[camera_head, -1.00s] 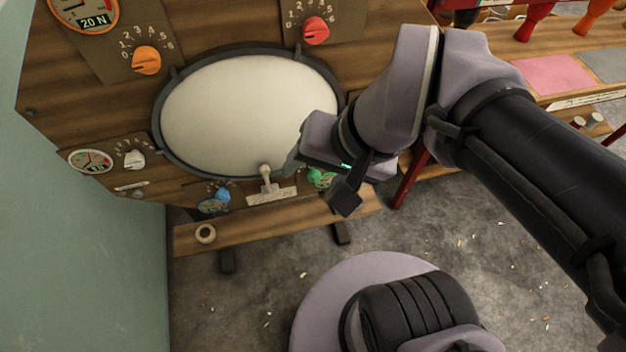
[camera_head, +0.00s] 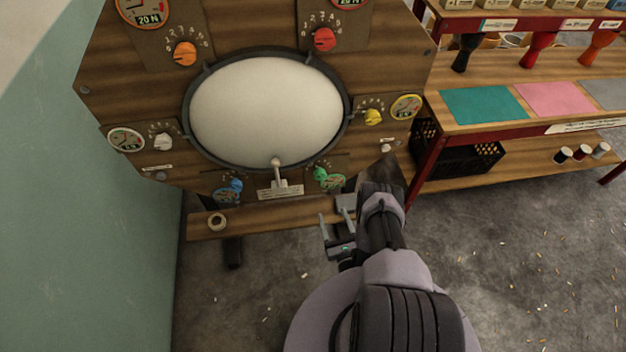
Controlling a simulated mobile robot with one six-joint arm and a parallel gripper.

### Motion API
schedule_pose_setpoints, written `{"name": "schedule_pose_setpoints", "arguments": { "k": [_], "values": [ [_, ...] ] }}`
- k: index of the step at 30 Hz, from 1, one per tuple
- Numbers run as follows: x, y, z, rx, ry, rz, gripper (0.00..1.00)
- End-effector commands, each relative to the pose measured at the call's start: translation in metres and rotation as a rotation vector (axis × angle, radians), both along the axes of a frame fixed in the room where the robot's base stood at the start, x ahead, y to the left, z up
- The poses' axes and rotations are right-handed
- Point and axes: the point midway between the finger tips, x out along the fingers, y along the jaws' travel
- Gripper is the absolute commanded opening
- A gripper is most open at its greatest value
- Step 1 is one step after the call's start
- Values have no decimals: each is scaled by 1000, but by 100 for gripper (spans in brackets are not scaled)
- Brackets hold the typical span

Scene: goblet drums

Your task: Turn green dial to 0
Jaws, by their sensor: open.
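The green dial (camera_head: 321,174) sits on the wooden board, below and right of the white drumhead (camera_head: 266,112). A round gauge (camera_head: 334,183) is just right of it. The dial's number marks are too small to read, so I cannot tell its setting. My gripper (camera_head: 332,221) is open and empty, below the dial and apart from it, in front of the board's lower ledge. Its two fingers point up toward the board.
A blue dial (camera_head: 236,185), a small lever (camera_head: 277,170), and yellow (camera_head: 373,116), white (camera_head: 163,142), orange (camera_head: 185,53) and red (camera_head: 324,39) dials surround the drumhead. A roll (camera_head: 217,220) lies on the ledge (camera_head: 262,222). A shelf with a black crate (camera_head: 462,152) stands right.

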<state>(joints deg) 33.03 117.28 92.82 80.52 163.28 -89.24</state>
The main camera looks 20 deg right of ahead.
Motion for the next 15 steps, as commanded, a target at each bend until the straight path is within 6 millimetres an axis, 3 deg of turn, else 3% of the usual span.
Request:
{"name": "schedule_pose_setpoints", "arguments": {
  "k": [2,5,15],
  "values": [
    [-1,-3,-5,-4,8,-18,62],
    [15,-4,-5,-7,5,-16,62],
    [114,-23,-10,-2,2,-15,62]
  ]
}}
